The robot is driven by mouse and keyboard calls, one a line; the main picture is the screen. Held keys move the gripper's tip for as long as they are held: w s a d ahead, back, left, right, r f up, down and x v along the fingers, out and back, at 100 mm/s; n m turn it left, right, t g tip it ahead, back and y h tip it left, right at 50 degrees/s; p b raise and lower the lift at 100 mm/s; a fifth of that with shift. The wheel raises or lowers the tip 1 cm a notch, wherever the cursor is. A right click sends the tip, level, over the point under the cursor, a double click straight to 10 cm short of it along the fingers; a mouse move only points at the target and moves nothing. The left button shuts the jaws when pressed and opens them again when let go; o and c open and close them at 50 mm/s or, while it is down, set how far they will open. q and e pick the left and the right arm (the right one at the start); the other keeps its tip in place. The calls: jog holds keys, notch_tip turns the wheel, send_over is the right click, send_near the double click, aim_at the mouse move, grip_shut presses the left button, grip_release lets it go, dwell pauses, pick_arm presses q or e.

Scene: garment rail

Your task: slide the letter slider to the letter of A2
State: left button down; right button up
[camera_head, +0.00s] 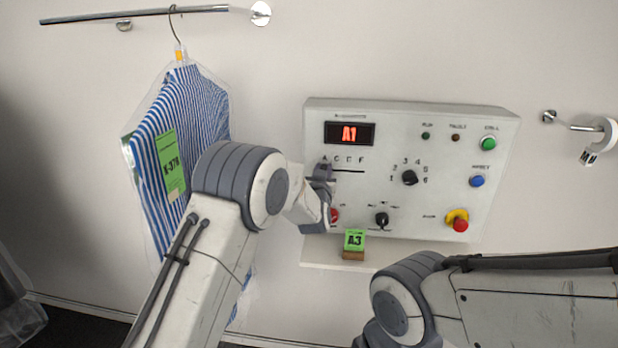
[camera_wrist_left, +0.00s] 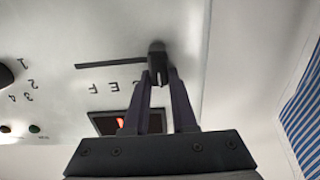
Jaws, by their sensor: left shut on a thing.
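The grey control panel (camera_head: 450,130) on the wall has a display (camera_head: 350,133) reading A1. The black letter slider (camera_wrist_left: 157,58) sits at the A end of its slot, past C, E and F. My left gripper (camera_wrist_left: 157,75) is shut on the slider knob. In the head view my left gripper (camera_head: 323,173) is at the slot's left end and mostly hides the knob. The black number dial (camera_head: 409,177) has numbers up to 6 around it. My right gripper is out of view; only its arm shows at the lower right.
A green card (camera_head: 354,239) reading A3 stands on a small block on the ledge (camera_head: 325,257). A striped shirt in a clear bag (camera_head: 205,105) hangs from a rail (camera_head: 150,13) at left. Green, blue and red buttons line the panel's right side.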

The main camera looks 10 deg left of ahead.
pick_arm(q)
jog(key=shift+a, duration=0.2)
jog(key=c, duration=1.1)
grip_release()
jog(key=o, duration=0.4)
jog(key=shift+a, duration=0.2)
jog(key=shift+d, duration=0.2)
jog(key=s+b, duration=0.2)
jog(key=s, duration=0.3)
jog(key=s+b, duration=0.2)
jog(key=s, duration=0.3)
jog(key=shift+s+a, duration=0.2)
jog(key=shift+s, duration=0.05)
